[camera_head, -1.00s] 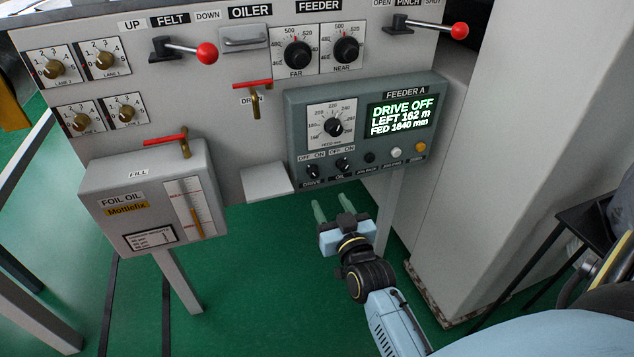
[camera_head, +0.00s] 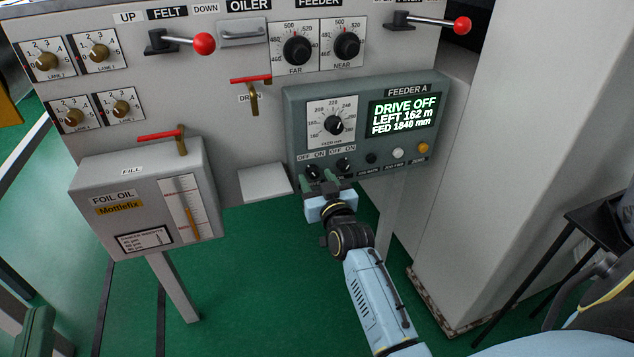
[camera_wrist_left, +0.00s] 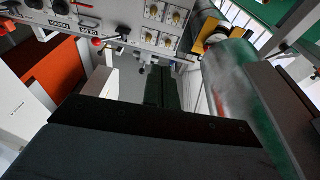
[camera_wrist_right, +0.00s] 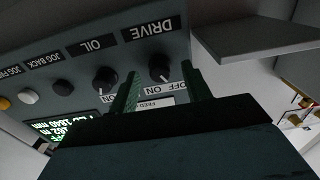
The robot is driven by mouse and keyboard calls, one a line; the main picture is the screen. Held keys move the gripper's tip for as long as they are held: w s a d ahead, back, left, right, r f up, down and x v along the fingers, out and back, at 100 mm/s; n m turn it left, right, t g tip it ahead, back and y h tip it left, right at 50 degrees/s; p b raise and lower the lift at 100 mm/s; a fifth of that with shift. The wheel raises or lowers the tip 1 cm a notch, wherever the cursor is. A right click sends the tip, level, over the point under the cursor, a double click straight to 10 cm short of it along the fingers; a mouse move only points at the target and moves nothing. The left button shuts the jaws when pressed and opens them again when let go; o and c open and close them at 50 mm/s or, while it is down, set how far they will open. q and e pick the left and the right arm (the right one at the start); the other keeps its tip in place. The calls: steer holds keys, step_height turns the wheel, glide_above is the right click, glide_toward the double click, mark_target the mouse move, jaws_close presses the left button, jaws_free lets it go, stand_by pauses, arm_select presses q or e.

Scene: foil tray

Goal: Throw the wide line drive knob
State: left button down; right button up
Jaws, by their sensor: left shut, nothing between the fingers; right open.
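The feeder A box (camera_head: 290,118) has a lit screen (camera_head: 402,116) reading DRIVE OFF, LEFT 162 m, FED 1840 mm. The black DRIVE knob (camera_head: 312,172) is at the lower left of its face, its white mark towards OFF. It also shows in the right wrist view (camera_wrist_right: 160,68). My right gripper (camera_head: 319,183) is open, its green fingers on either side of the DRIVE knob in the right wrist view (camera_wrist_right: 160,90); I cannot tell whether they touch it. My left gripper (camera_head: 38,332) is low at the left edge, its fingers together and empty in the left wrist view (camera_wrist_left: 160,88).
The similar OIL knob (camera_head: 345,165) sits close beside the right gripper's finger. A grey ledge (camera_head: 265,183) juts out left of the box. The foil oil tank (camera_head: 105,225) stands further left, and a pale cabinet (camera_head: 500,150) stands right.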

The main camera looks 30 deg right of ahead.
arm_select(q)
steer(key=shift+s+r+t, duration=0.1)
steer(key=shift+r+t, duration=0.2)
steer(key=shift+r, duration=0.15)
arm_select(e)
steer(key=shift+w, duration=0.25)
steer(key=c, duration=1)
arm_select(q)
steer(key=shift+f, duration=0.15)
